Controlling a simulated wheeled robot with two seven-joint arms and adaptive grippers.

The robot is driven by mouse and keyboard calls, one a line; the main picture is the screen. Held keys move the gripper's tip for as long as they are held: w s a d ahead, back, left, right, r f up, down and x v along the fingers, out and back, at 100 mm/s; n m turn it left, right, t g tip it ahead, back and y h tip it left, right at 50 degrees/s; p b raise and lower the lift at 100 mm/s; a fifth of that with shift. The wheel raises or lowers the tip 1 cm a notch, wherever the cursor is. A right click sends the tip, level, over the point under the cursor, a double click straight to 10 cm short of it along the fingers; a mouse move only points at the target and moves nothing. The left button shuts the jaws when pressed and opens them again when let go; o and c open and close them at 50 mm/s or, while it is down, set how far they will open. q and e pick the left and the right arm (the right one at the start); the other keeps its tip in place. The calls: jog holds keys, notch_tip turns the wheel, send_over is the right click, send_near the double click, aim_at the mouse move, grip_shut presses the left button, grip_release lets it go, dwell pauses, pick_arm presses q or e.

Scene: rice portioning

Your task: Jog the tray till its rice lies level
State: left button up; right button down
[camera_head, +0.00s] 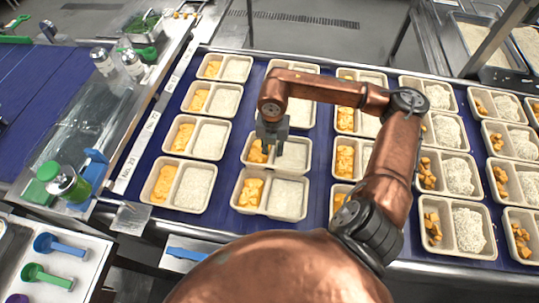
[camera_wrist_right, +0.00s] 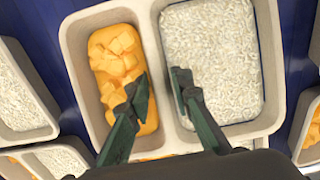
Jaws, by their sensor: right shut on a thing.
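The tray (camera_head: 310,155) is a pale two-compartment one in the second column from the left. It also fills the right wrist view (camera_wrist_right: 78,75). Its left compartment holds orange cubes in sauce (camera_wrist_right: 118,62). Its right compartment holds white rice (camera_wrist_right: 212,60), which looks broadly level with a slightly bumpy surface. My right gripper (camera_head: 273,146) reaches down into the tray from above. Its fingers (camera_wrist_right: 158,84) sit either side of the middle divider, shut on it. I cannot tell whether the tray is raised off the blue surface. My left gripper is not in view.
Similar filled trays stand close around, including one just in front (camera_head: 238,207) and one to the left (camera_head: 202,152). The right columns have heaped rice (camera_head: 470,230). A blue belt (camera_head: 225,170) shows in narrow gaps.

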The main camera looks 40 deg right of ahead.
aim_at(276, 146)
jog(key=shift+w+d+f, duration=0.15)
jog(key=shift+w+d, duration=0.1)
jog(key=shift+d, duration=0.5)
jog(key=shift+w+d+f, duration=0.1)
jog(key=shift+w+d, duration=0.15)
jog(key=shift+d, duration=0.5)
jog(key=shift+w+a+f+b, duration=0.1)
jog(key=shift+w+b, duration=0.05)
jog(key=shift+b, duration=0.25)
jog(key=shift+w+a+f+b, duration=0.1)
jog(key=shift+w+f+b, duration=0.15)
jog(key=shift+f+b, duration=0.05)
jog(key=shift+f, duration=0.1)
jog(key=shift+f, duration=0.25)
